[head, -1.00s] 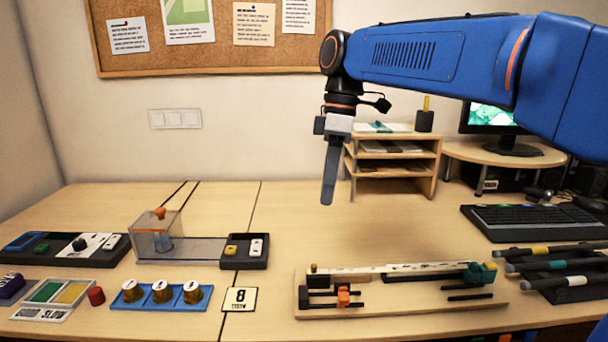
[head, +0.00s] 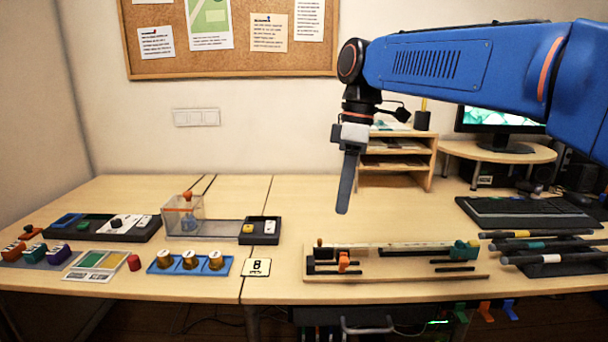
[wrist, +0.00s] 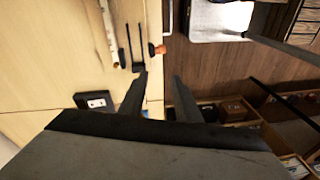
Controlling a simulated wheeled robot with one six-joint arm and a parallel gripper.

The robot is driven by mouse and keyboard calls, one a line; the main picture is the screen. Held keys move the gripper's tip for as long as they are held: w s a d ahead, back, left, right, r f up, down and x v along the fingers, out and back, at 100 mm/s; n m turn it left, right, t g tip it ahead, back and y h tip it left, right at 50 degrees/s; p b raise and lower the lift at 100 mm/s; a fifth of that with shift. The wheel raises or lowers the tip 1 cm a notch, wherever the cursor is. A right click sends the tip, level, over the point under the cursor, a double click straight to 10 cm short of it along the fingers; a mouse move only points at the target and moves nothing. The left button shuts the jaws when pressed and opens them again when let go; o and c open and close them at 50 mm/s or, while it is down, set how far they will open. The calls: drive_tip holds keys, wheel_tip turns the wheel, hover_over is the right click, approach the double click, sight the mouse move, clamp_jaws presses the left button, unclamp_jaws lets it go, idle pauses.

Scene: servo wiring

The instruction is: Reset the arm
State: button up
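My gripper (head: 345,200) hangs from my blue arm, pointing down above the desk, behind the wooden wiring board in the head view. In the wrist view, the two dark fingers of my gripper (wrist: 163,82) stand apart with nothing between them. The wiring board (head: 400,277) lies near the desk's front edge, with a long light bar, an orange piece (head: 344,261) and a teal piece on its right end. In the wrist view, part of its dark rods and the orange-brown knob (wrist: 157,49) show close beyond the fingers.
Left on the desk (head: 300,215) are a clear box (head: 183,215), a blue tray with brass knobs (head: 189,267), a number card (head: 255,267) and colored blocks. A keyboard (head: 520,211), dark rods on a rack and a wooden shelf (head: 397,163) are right. The desk's middle is clear.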

drive_tip(key=s+d+f+m+t+h, duration=0.1)
drive_tip(key=s+d+f+m+t, duration=0.5)
drive_tip(key=s+d+f+m, duration=0.9)
drive_tip(key=s+d+f, duration=0.4)
drive_tip(key=d+f, duration=0.2)
drive_tip(key=f, duration=0.1)
drive_tip(key=shift+s+f+m+h, duration=0.2)
drive_tip(key=shift+s+m+h, duration=0.1)
drive_tip(key=shift+s+m, duration=0.1)
